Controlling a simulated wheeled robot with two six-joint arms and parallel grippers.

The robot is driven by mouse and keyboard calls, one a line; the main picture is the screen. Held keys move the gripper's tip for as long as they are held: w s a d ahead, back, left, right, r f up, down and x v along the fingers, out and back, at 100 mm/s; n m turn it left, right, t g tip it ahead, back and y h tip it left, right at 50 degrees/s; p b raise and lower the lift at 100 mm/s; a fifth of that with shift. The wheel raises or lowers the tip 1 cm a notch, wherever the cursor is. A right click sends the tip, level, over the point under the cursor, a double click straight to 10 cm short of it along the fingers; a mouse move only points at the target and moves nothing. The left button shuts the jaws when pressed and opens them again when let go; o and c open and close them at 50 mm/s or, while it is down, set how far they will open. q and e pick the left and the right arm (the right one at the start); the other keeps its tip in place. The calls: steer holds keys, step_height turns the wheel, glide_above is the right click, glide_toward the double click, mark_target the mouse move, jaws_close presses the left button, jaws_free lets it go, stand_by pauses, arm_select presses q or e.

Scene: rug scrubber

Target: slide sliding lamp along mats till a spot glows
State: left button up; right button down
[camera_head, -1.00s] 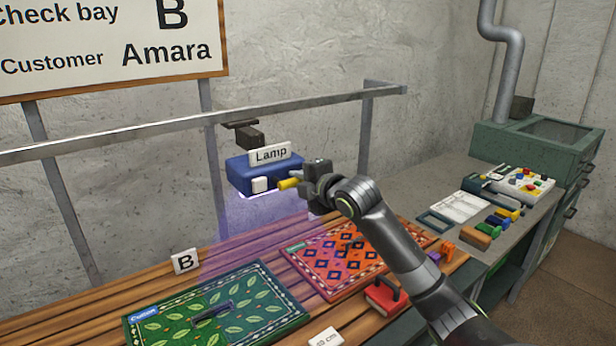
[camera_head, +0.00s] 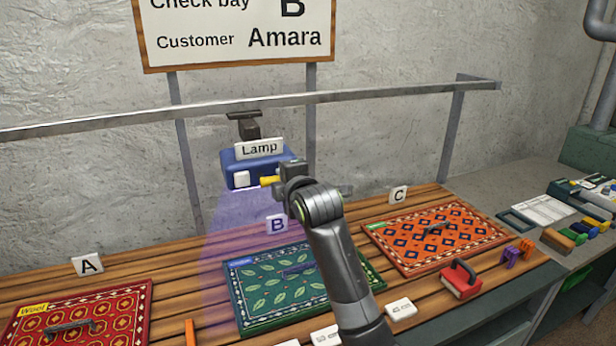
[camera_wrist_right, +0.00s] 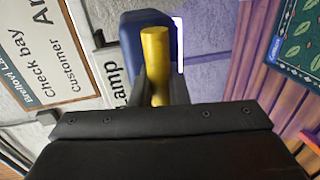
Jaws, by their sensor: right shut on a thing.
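The blue lamp (camera_head: 240,168), labelled "Lamp", hangs from the metal rail (camera_head: 350,98) by a dark slider. My right gripper (camera_head: 282,180) is shut on its yellow handle (camera_head: 267,181), which also shows between the fingers in the right wrist view (camera_wrist_right: 155,65). A faint violet beam falls from the lamp onto the slats and the left part of the green leaf-pattern mat (camera_head: 262,308) by tag B (camera_head: 277,224). A red mat (camera_head: 110,306) lies by tag A, an orange diamond mat (camera_head: 465,243) by tag C. No glowing spot shows. My left gripper is out of view.
A sign (camera_head: 190,50) reads "Check bay B, Customer Amara". A side bench (camera_head: 545,185) is at right.

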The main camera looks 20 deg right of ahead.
steer(key=shift+s+a, duration=0.1)
steer(key=shift+a, duration=0.85)
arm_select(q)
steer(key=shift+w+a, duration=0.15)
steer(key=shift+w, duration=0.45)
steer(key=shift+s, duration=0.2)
arm_select(e)
steer(key=shift+r, duration=0.1)
steer(key=c, duration=1.8)
jaws_free()
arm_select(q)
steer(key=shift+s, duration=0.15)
arm_select(e)
steer(key=shift+o, duration=0.3)
